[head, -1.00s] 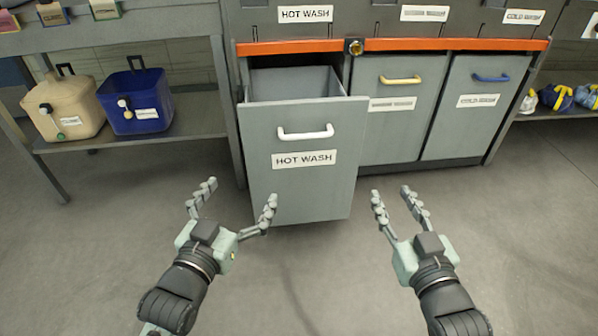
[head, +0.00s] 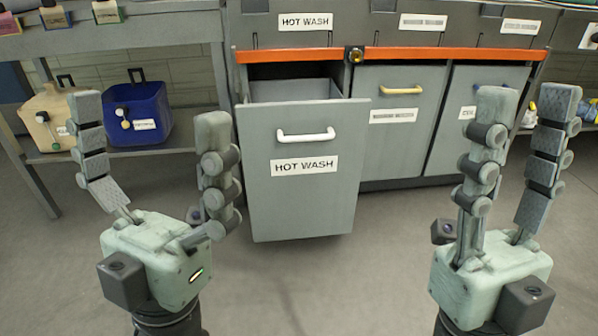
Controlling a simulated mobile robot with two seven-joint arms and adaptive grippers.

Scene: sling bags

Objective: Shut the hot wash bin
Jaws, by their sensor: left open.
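The hot wash bin (head: 304,209) is a grey pull-out bin with a white handle (head: 305,135) and a "HOT WASH" label on its front. It stands pulled out of the cabinet, with its open top showing behind the front panel. My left gripper (head: 150,122) is raised, open and empty, in front of and to the left of the bin front. My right gripper (head: 522,105) is raised, open and empty, to the right of the bin, in front of the cold wash bin. Neither gripper appears to touch the bin.
An orange rail (head: 450,53) runs along the cabinet above the bins. The middle bin (head: 396,140) with a yellow handle and the cold wash bin (head: 446,150) are shut. The floor in front is clear.

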